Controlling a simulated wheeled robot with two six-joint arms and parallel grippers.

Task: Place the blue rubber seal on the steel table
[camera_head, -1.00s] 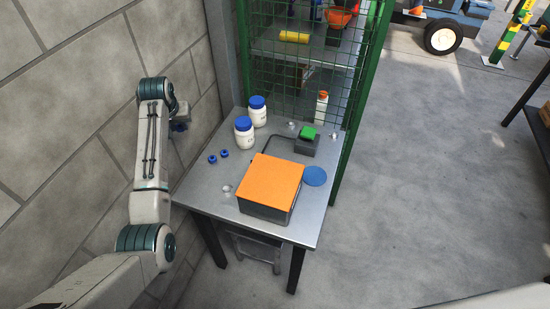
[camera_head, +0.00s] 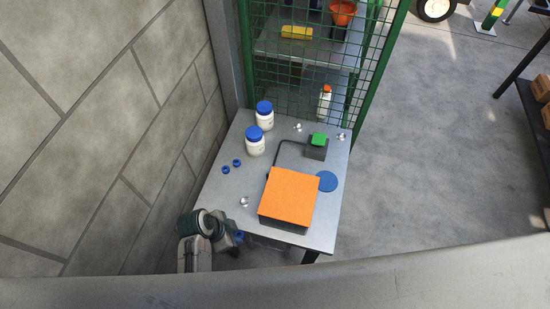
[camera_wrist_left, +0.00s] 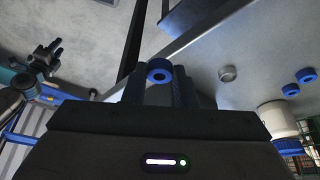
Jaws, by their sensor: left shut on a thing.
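My left gripper (camera_head: 236,238) is at the near left edge of the steel table (camera_head: 217,193). In the left wrist view its fingers (camera_wrist_left: 160,84) are shut on a blue ring-shaped seal (camera_wrist_left: 160,70). Two similar small blue rings (camera_head: 225,170) (camera_head: 237,163) lie on the left part of the table. They also show in the left wrist view (camera_wrist_left: 290,89) (camera_wrist_left: 306,75). Another dark gripper, apparently my right one (camera_wrist_left: 50,56), shows at the left of the left wrist view; its jaw opening is unclear.
Two white bottles with blue lids (camera_head: 255,146) (camera_head: 264,119) stand at the back left. An orange-topped box (camera_head: 290,198), a blue disc (camera_head: 327,181) and a green-topped block (camera_head: 317,148) take up the right. Small metal knobs (camera_head: 243,202) stand on the table. Green mesh (camera_head: 292,88) rises behind.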

